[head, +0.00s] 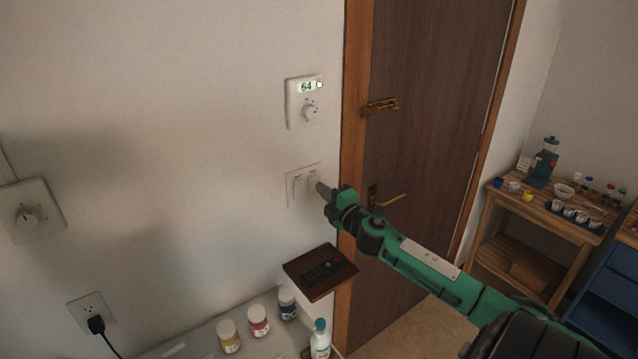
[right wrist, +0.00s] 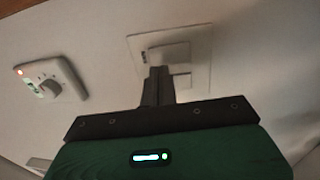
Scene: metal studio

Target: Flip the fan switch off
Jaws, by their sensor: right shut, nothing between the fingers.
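A white wall plate with two rocker switches (head: 303,184) is on the wall left of the door. It also shows in the right wrist view (right wrist: 198,52). I cannot read any label that tells which rocker is the fan's. My right gripper (head: 320,187) is shut and empty, with its fingertips at the right rocker's edge in the head view. In the right wrist view the fingers (right wrist: 159,72) overlap the plate and partly hide the rockers. I cannot tell whether the tips touch. My left gripper is not in view.
A thermostat (head: 306,102) reading 64 is above the plate. A small brown shelf (head: 335,281) with a remote (head: 318,272) is below. A dial plate (head: 30,211) and a plugged outlet (head: 91,308) are at left.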

